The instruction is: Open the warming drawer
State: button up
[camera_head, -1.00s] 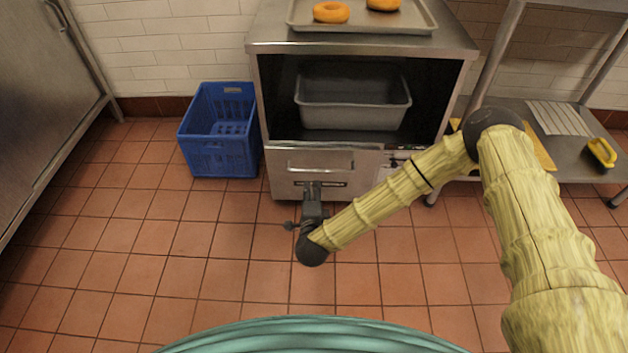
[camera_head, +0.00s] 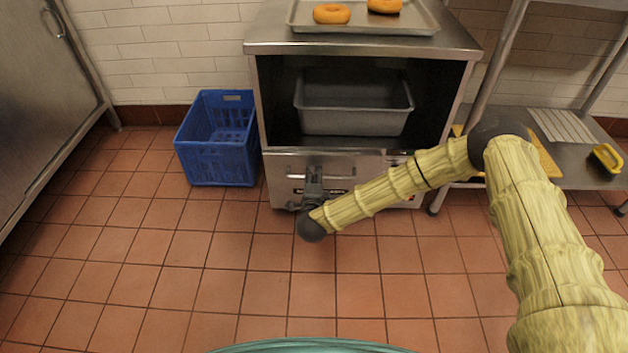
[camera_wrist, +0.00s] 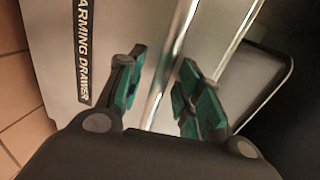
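The warming drawer (camera_head: 281,168) is the steel front at the bottom of the cabinet, below the open bay. It looks shut. In the wrist view its label (camera_wrist: 82,45) reads "ARMING DRAWER". A shiny bar handle (camera_wrist: 172,62) runs across the drawer front. My gripper (camera_head: 314,172) is at the drawer front in the head view. In the wrist view my gripper (camera_wrist: 160,92) is open, with one green-padded finger on each side of the bar and gaps showing. My gripper hides part of the handle in the head view.
A grey tub (camera_head: 352,120) sits in the open bay above. A tray (camera_head: 362,28) with bagels lies on top. A blue crate (camera_head: 218,160) stands left of the cabinet, a steel shelf (camera_head: 577,180) right. The tiled floor (camera_head: 240,285) in front is clear.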

jog(key=shift+w, duration=0.25)
grip_shut()
